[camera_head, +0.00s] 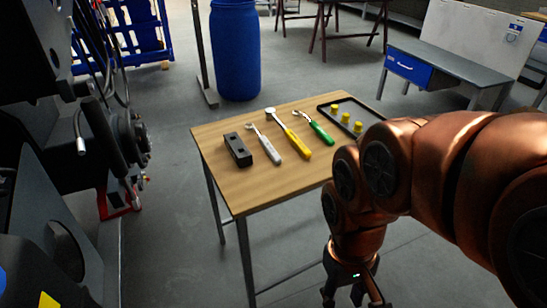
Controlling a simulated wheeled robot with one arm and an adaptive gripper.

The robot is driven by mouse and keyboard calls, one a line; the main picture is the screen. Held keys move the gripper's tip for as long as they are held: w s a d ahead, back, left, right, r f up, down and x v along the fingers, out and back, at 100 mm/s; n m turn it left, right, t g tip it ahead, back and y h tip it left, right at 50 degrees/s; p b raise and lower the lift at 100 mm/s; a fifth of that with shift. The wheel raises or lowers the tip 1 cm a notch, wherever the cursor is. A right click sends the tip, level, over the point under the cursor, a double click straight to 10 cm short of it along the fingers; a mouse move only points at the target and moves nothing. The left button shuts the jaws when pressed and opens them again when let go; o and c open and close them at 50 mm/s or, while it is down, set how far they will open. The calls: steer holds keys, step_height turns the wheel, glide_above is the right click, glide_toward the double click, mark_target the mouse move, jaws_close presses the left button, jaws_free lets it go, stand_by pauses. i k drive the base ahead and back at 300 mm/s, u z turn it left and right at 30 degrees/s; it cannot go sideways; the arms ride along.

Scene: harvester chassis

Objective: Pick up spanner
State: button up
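Three hand tools lie side by side on a wooden table (250,187): a grey-handled tool (268,149), a yellow-handled tool (294,141) and a green-handled tool (319,131). Their metal heads point toward the back left. The green one's head looks like an adjustable spanner, but the heads are too small to be sure which tool is the spanner. My gripper (351,296) hangs low at the bottom of the picture, in front of the table and apart from the tools. Its fingers are spread with nothing seen between them; the lowest parts are cut off by the frame edge.
A black block (238,150) lies left of the tools. A black-rimmed tray (371,111) with yellow pieces (345,118) sits at the table's right, partly hidden by my arm. Dark machinery stands at left. A blue barrel (236,55) stands behind the table. The table's front left is bare.

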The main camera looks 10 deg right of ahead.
mark_target(269, 149)
steer(key=k, duration=0.2)
steer(key=u, duration=0.95)
steer(key=i, duration=0.75)
steer(key=z, duration=0.05)
